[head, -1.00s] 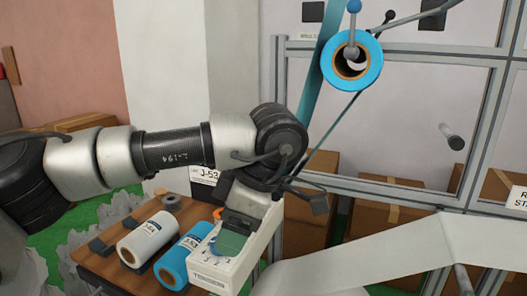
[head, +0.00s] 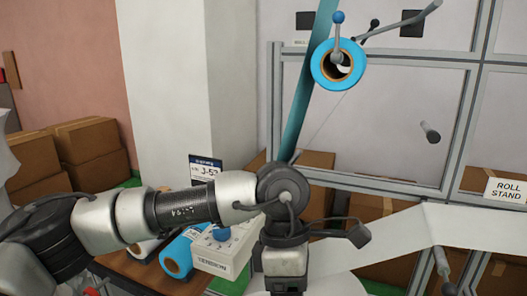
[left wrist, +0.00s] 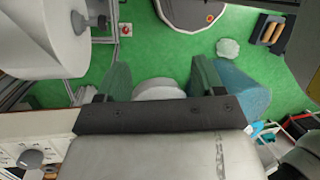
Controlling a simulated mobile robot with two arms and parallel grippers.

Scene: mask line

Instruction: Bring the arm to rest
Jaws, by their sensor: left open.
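My left arm (head: 180,208) reaches in from the left in the head view, bent at the elbow, with its wrist pointing down. The wrist is right of the white tension box (head: 222,257) with its blue knob (head: 217,233), and apart from the knob. The fingers are hidden below the head view. In the left wrist view my left gripper (left wrist: 162,80) is open and empty, its two dark green fingers spread above the green floor. A grey knob on a white panel (left wrist: 30,158) shows at that view's lower left. My right gripper is not in view.
A blue roll (head: 318,72) hangs on the metal frame (head: 275,110), with a blue-green strip beside it. A white web (head: 395,240) stretches right of my wrist. A wooden table (head: 135,268) holds rolls, partly behind my arm. Cardboard boxes (head: 90,140) stand at the left.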

